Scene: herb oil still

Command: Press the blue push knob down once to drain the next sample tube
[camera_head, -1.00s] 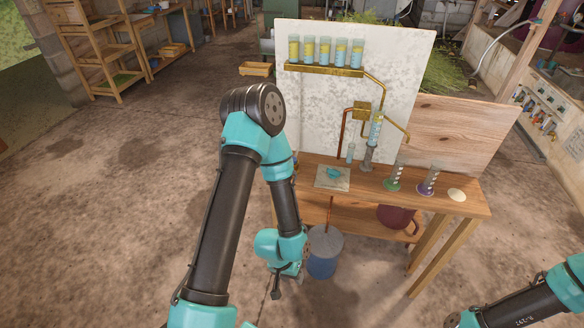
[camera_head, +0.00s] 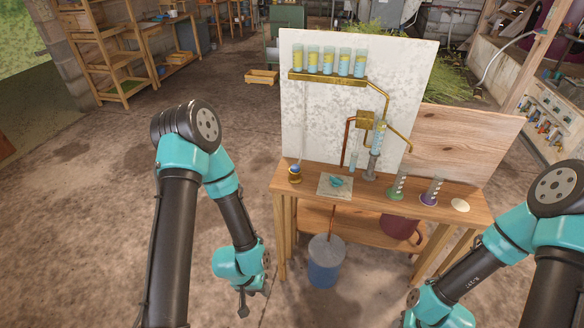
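The blue push knob (camera_head: 295,168) sits on a brass base at the left end of the wooden bench (camera_head: 460,191). Several sample tubes (camera_head: 328,61) with yellow and blue liquid stand in a row on a brass rail (camera_head: 327,79) high on the pale panel. My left gripper (camera_head: 243,303) hangs low in front of the bench's left side, below and left of the knob and apart from it. Its fingers are too small and dark to tell open from shut. My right gripper (camera_head: 411,298) is low at the right, far from the knob, its fingers unclear.
A pale plate with a teal piece (camera_head: 336,183) lies right of the knob. A green-based cylinder (camera_head: 397,188) and a purple-based cylinder (camera_head: 431,191) stand farther right, beside a white disc (camera_head: 460,205).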

